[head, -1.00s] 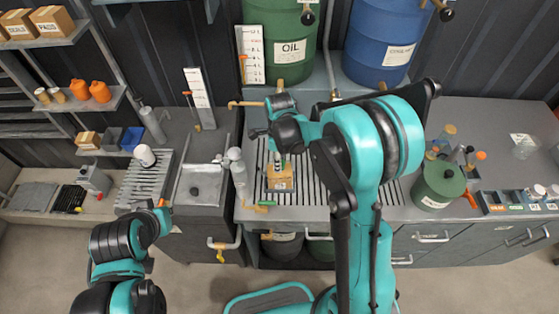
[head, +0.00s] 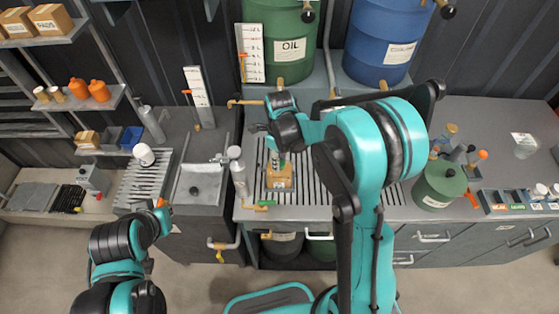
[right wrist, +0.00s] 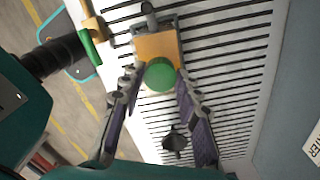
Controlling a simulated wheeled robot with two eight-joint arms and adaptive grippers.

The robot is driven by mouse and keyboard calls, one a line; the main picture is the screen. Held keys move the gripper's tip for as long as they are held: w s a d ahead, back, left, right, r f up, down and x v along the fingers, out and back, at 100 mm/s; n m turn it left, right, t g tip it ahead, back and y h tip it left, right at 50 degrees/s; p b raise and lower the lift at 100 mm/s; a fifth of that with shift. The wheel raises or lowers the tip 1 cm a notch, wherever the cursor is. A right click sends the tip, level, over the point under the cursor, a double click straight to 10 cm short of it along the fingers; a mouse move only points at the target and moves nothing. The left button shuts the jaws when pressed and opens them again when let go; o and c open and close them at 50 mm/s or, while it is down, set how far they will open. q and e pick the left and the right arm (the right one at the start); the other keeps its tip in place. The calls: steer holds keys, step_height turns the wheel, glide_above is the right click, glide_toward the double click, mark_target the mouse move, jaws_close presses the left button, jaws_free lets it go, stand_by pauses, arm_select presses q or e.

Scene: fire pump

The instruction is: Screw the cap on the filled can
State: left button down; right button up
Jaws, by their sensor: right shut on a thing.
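The can (head: 280,180) is a tan-orange box with a pale label. It stands on the slatted drain grate of the right-hand counter, and it also shows in the right wrist view (right wrist: 156,46). A round green cap (right wrist: 160,75) is at the top of the can, in line with it. I cannot tell how far it is threaded. My right gripper (right wrist: 159,78) points down over the can, its fingers on either side of the cap and shut on it. In the head view my right wrist partly hides the cap. My left arm's end (head: 160,212) is at lower left; its fingers cannot be made out.
A green oil drum (head: 279,55) and a blue drum (head: 380,50) stand behind the grate. A grey bottle (head: 238,172) is left of the can. A green canister (head: 438,186) stands at right. A sink (head: 197,185) is to the left.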

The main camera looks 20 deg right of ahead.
steer(key=shift+m, duration=0.8)
steer(key=shift+f+m+b, duration=0.1)
steer(key=shift+m+b, duration=0.25)
steer(key=shift+m, duration=0.65)
steer(key=m, duration=0.2)
steer(key=shift+m, duration=0.3)
steer(key=o, duration=1.6)
steer(key=shift+c, duration=0.2)
steer(key=shift+r, duration=0.3)
steer(key=shift+r+p, duration=0.7)
steer(key=shift+r, duration=0.45)
steer(key=shift+r, duration=0.2)
